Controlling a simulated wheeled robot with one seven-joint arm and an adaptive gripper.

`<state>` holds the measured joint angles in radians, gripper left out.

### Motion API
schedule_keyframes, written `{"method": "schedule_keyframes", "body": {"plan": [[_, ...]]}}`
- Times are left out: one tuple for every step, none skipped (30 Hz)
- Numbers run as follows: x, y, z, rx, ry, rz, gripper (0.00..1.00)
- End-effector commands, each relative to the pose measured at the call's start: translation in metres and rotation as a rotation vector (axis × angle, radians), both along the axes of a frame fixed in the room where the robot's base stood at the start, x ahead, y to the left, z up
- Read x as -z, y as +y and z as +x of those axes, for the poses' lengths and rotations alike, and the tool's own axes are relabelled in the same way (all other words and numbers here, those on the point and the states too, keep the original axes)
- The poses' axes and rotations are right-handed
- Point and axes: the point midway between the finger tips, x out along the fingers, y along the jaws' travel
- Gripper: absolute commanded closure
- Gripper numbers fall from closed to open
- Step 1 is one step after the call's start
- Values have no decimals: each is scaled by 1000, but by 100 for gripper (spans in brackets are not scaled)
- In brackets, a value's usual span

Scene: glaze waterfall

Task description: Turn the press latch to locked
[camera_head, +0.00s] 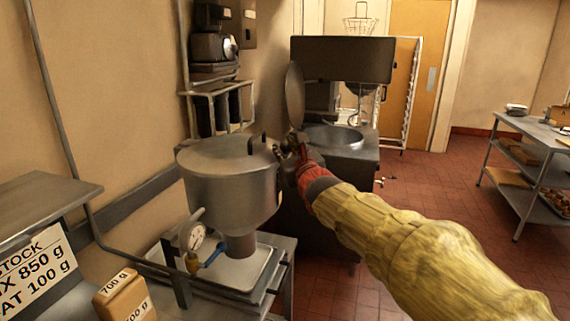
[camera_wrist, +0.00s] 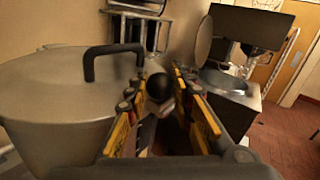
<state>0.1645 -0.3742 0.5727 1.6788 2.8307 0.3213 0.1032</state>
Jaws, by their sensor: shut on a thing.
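The press is a large grey metal vessel (camera_head: 232,190) with a flat lid and a dark lid handle (camera_head: 257,141). My gripper (camera_head: 288,152) is at the right edge of its lid, at the end of my arm. In the wrist view, the press lid (camera_wrist: 55,85) fills the left side. The press latch (camera_wrist: 158,87) shows as a black ball knob on a short lever between my gripper's yellow-edged fingers (camera_wrist: 160,118). The gripper is shut on the latch. The fingers partly hide the lever, and I cannot tell which position the latch is in.
A gauge (camera_head: 196,240) and blue-handled valve (camera_head: 212,254) sit low in front of the vessel. A dark kettle (camera_head: 335,138) with a raised lid stands close behind my gripper. A steel table (camera_head: 528,128) stands far right. The red tiled floor between is clear.

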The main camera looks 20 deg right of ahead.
Motion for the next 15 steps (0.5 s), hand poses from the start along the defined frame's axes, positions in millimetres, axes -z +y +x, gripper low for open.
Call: {"method": "schedule_keyframes", "body": {"plan": [[3, 0, 1, 3, -2, 0, 100], [3, 0, 2, 4, -2, 0, 100], [3, 0, 2, 6, -1, 0, 100], [2, 0, 2, 7, -1, 0, 100], [2, -1, 3, 8, -1, 0, 100], [2, -1, 3, 10, -1, 0, 100], [1, -1, 3, 11, 0, 0, 100], [1, -1, 3, 11, 0, 0, 100], [1, -1, 4, 12, 0, 0, 100], [0, -1, 4, 12, 0, 0, 100], [0, -1, 4, 13, -1, 0, 100], [0, -1, 4, 13, -1, 0, 100], [0, -1, 4, 13, -1, 0, 100], [0, -1, 4, 13, -1, 0, 100], [-1, -1, 4, 13, -1, 0, 100]]}}
